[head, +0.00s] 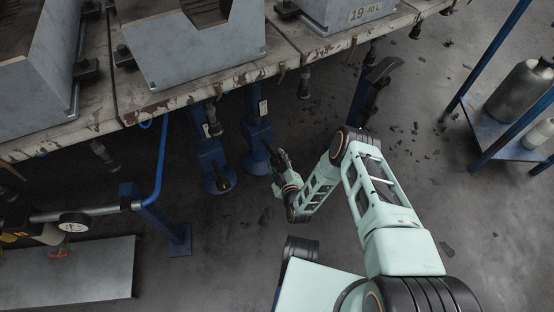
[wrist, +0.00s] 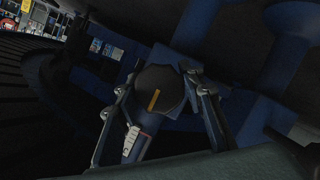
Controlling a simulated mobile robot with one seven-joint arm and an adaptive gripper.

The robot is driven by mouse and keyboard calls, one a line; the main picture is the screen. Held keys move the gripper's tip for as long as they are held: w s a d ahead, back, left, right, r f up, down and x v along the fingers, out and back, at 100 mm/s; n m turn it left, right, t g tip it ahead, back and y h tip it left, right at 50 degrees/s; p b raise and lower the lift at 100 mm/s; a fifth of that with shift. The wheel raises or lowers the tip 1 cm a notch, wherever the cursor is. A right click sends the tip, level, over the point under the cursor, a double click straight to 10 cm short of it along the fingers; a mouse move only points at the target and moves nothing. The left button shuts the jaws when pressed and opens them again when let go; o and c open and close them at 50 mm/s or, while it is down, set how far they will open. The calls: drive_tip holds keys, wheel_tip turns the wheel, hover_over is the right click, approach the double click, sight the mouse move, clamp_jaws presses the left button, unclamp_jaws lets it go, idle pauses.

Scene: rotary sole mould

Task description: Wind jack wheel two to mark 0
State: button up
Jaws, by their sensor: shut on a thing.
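A dark knob-like wheel (wrist: 163,100) with a yellow line on it sits between the two fingers of my gripper (wrist: 158,80) in the wrist view. My gripper is shut on this wheel. A pale scale strip (wrist: 132,140) with small marks shows just below the wheel; its figures are too small to read. In the head view my gripper (head: 276,158) is beside the right-hand blue jack (head: 257,135), under the table edge. Another blue jack (head: 208,155) stands to its left. No wheel number is readable, and the gripped wheel is hidden in the head view.
The worn table (head: 190,95) carries grey mould blocks (head: 195,50) above the jacks. A blue post (head: 363,95) stands to the right of my gripper. Debris lies on the floor.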

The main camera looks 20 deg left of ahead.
drive_tip(key=o, duration=1.2)
drive_tip(key=shift+c, duration=0.2)
wheel_tip(320, 180, up, 10)
drive_tip(key=shift+r, duration=0.1)
